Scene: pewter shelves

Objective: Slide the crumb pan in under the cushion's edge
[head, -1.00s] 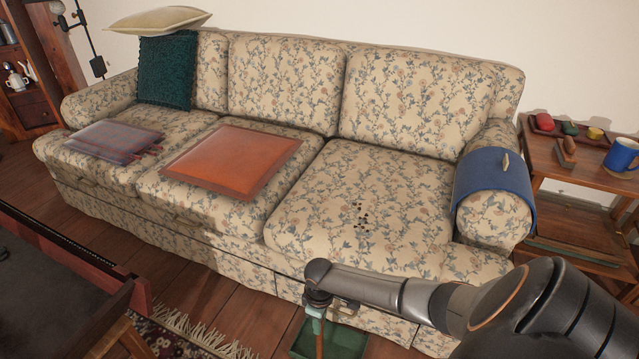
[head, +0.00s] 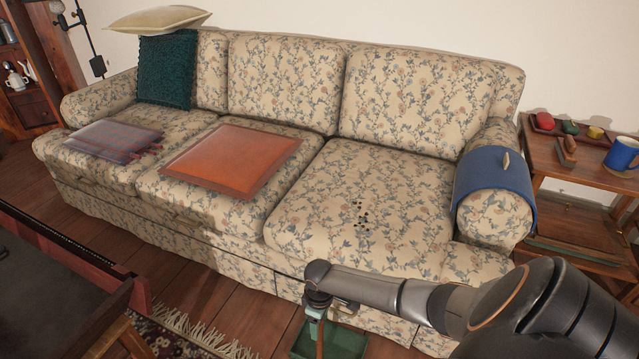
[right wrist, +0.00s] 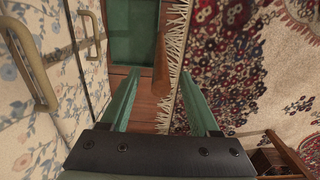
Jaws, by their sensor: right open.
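The green crumb pan (head: 328,341) lies low in front of the sofa, partly cut off by the lower edge of the head view. In the right wrist view the pan (right wrist: 133,38) is on the wooden floor, with a brown handle (right wrist: 161,68) rising from its side. My right gripper (right wrist: 157,78) is open, its two green fingers on either side of the handle, with gaps showing. In the head view the right gripper (head: 314,314) hangs beside the sofa front. The right seat cushion (head: 320,205) is floral, with dark crumbs (head: 362,214) on top. My left gripper is not in view.
The sofa front with brass handles (right wrist: 43,95) is close on the left of the right gripper. A fringed rug (right wrist: 245,70) lies on the right. A blue cover (head: 492,190) drapes the sofa arm. A side table (head: 560,165) stands at right.

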